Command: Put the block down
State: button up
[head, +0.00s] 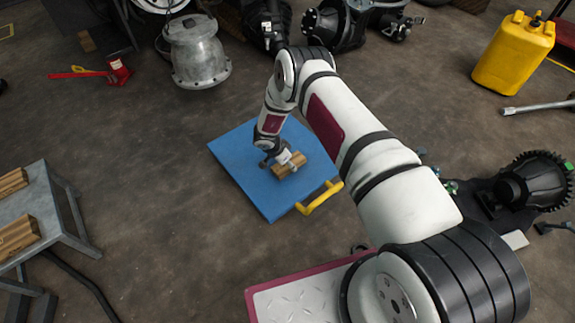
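A light wooden block (293,169) is at the blue board (240,150) on the floor, near the board's middle. My gripper (283,159) reaches down from above and meets the block at its upper left side. The gripper covers part of the block. The fingers are too small and partly hidden, so I cannot tell whether they are closed on it. The block looks on or very close to the board; any small gap beneath it cannot be made out.
The board has a yellow handle (320,198) at its lower right. A grey metal table (55,200) at left carries wooden blocks (17,236). A grey metal housing (196,52), a red jack (118,71) and a yellow canister (513,53) stand around. Floor left of the board is clear.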

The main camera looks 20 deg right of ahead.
jog(key=o, duration=1.2)
jog(key=shift+o, duration=0.2)
jog(key=p+v, duration=0.5)
jog(key=v, duration=0.7)
jog(key=shift+w+r, duration=0.1)
jog(key=shift+r, duration=0.05)
